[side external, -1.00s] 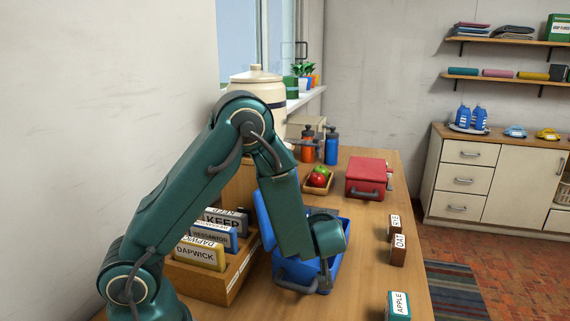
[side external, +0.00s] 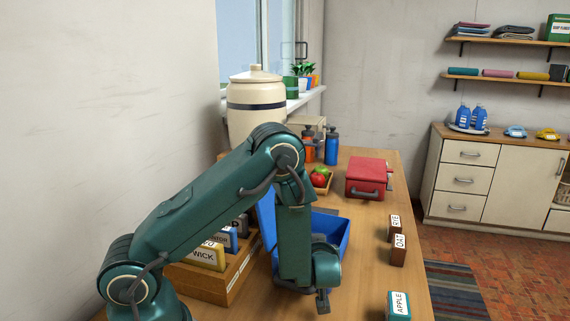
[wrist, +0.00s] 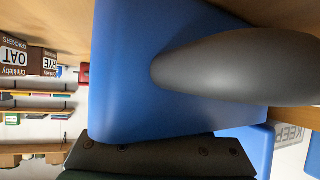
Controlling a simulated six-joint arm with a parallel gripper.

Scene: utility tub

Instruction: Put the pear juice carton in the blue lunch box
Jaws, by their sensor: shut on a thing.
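The blue lunch box (side external: 335,228) stands open on the wooden counter, its lid raised on the left and my arm in front of it. My gripper (side external: 322,300) is low at the box's near side, by its grey handle (side external: 290,287). In the wrist view the blue wall (wrist: 150,60) fills the middle, with the dark rounded handle (wrist: 240,66) close in front. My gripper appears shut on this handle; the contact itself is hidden. I cannot make out a pear juice carton. A teal carton marked APPLE (side external: 398,304) stands at the near right.
A wooden rack (side external: 215,284) of labelled packs stands left of the box. RYE (side external: 394,226) and OAT (side external: 398,250) boxes stand along the right edge. A red box (side external: 368,178), fruit tray (side external: 328,186) and bottles (side external: 331,146) are behind. Bare counter lies right of the blue box.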

